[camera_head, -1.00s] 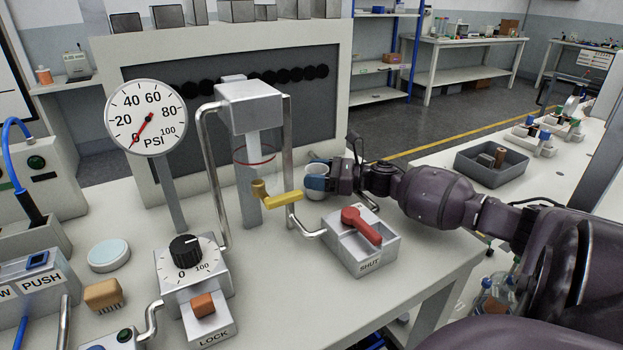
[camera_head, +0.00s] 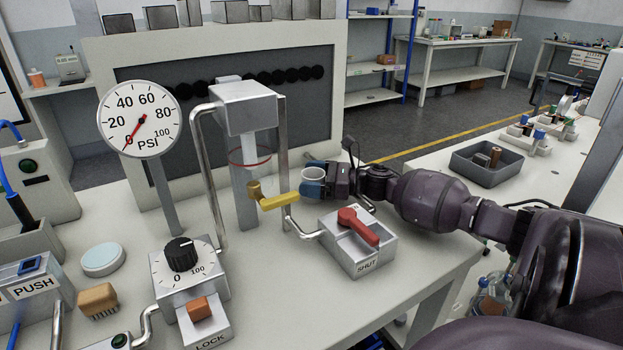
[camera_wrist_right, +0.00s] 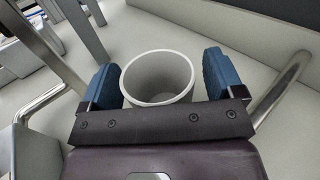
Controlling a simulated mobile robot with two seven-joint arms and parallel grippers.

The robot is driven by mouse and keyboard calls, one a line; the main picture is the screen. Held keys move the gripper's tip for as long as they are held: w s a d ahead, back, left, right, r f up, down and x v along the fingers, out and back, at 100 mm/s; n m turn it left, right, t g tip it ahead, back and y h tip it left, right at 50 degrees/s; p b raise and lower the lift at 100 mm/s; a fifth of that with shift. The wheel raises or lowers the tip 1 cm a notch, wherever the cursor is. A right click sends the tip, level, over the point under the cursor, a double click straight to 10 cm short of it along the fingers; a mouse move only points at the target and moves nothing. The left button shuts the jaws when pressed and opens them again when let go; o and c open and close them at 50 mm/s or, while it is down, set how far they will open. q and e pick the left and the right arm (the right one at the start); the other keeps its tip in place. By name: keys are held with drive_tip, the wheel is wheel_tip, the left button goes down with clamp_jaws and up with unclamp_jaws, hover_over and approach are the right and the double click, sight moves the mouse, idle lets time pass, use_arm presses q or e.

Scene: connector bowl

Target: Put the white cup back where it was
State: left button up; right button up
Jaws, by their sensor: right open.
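The white cup (camera_head: 314,174) stands upright behind the grey SHUT box, right of the metal press; its open, empty inside shows in the right wrist view (camera_wrist_right: 158,78). My right gripper (camera_head: 313,178) reaches in from the right with its blue fingers on either side of the cup. In the wrist view the right gripper (camera_wrist_right: 160,82) is open, with narrow gaps between the cup wall and both fingers. The near finger hides part of the cup in the head view. The cup's base and its contact with the bench are hard to see. My left gripper is not in view.
The press (camera_head: 247,110) with its yellow lever (camera_head: 279,203) and bent pipes stands close left of the cup. The SHUT box with red handle (camera_head: 357,226) stands in front. A PSI gauge (camera_head: 140,118) and dial box (camera_head: 188,268) are further left. Bench right of the SHUT box is clear.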

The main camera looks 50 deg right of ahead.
drive_tip(key=shift+s+d+r, duration=0.15)
drive_tip(key=p+v, duration=0.1)
drive_tip(key=v, duration=0.3)
drive_tip(key=shift+r+p, duration=0.2)
drive_tip(key=shift+p, duration=0.1)
drive_tip(key=p+v, duration=0.1)
drive_tip(key=v, duration=0.5)
drive_tip(key=shift+s+d+f, duration=0.2)
drive_tip(key=shift+s, duration=0.15)
drive_tip(key=shift+s+d, duration=0.3)
drive_tip(key=shift+s, duration=0.05)
